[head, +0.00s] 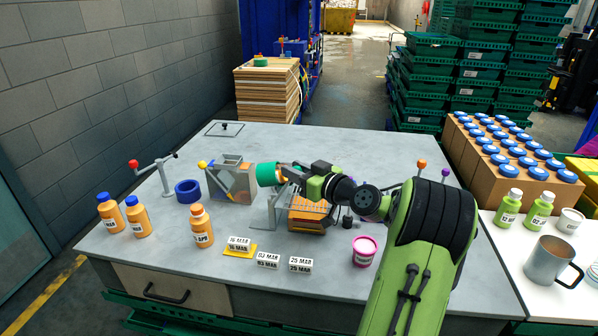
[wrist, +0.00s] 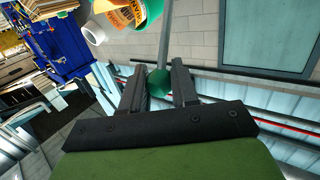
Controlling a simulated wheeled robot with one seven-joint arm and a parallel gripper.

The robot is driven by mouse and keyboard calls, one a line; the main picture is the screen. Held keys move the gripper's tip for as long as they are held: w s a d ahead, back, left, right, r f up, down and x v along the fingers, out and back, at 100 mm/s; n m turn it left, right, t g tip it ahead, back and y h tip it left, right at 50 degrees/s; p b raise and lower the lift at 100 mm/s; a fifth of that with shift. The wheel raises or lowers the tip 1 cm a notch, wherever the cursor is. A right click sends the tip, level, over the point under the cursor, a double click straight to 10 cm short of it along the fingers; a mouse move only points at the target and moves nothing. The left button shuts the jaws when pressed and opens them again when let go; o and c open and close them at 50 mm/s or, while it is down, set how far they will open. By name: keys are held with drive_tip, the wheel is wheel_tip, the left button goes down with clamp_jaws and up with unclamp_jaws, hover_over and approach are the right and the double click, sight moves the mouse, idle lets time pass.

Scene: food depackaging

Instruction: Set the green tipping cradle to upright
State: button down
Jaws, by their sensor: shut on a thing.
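The green tipping cradle (head: 266,174) lies on its side over the middle of the table, its green cup pointing left in the head view. In the wrist view the green cradle (wrist: 152,12) holds an orange bottle (wrist: 118,17) with a white cap, tilted. A grey rod runs from the cradle to a green ball knob (wrist: 159,82). My gripper (wrist: 159,84) is shut on this knob, one dark finger on each side. In the head view my gripper (head: 294,180) reaches in from the right, and the knob is hidden there.
A grey-walled bin (head: 232,182) stands left of the cradle, and an orange-brown block (head: 308,213) sits below my gripper. Orange bottles (head: 202,227), label blocks (head: 239,245) and a pink jar (head: 364,251) stand toward the front. Levers with coloured knobs rise at both sides.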

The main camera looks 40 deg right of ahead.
drive_tip(key=shift+w+a+r+n+g+h+p, duration=0.2)
drive_tip(key=shift+w+a+r+n+g+p, duration=0.2)
drive_tip(key=shift+w+a+g, duration=0.15)
drive_tip(key=shift+w+a+r+n+g+h+p, duration=0.2)
drive_tip(key=shift+w+a+r+n+g+p, duration=0.1)
drive_tip(key=shift+w+a+r+g, duration=0.25)
drive_tip(key=w+a+f+n+g+h+p, duration=0.4)
drive_tip(key=w+a+g+p, duration=0.3)
drive_tip(key=w+g+p, duration=0.2)
drive_tip(key=shift+w+a+h, duration=0.3)
drive_tip(key=shift+w+a, duration=0.05)
drive_tip(key=shift+w, duration=0.4)
drive_tip(key=shift+f, duration=0.1)
idle(0.6)
drive_tip(key=c, duration=0.9)
unclamp_jaws()
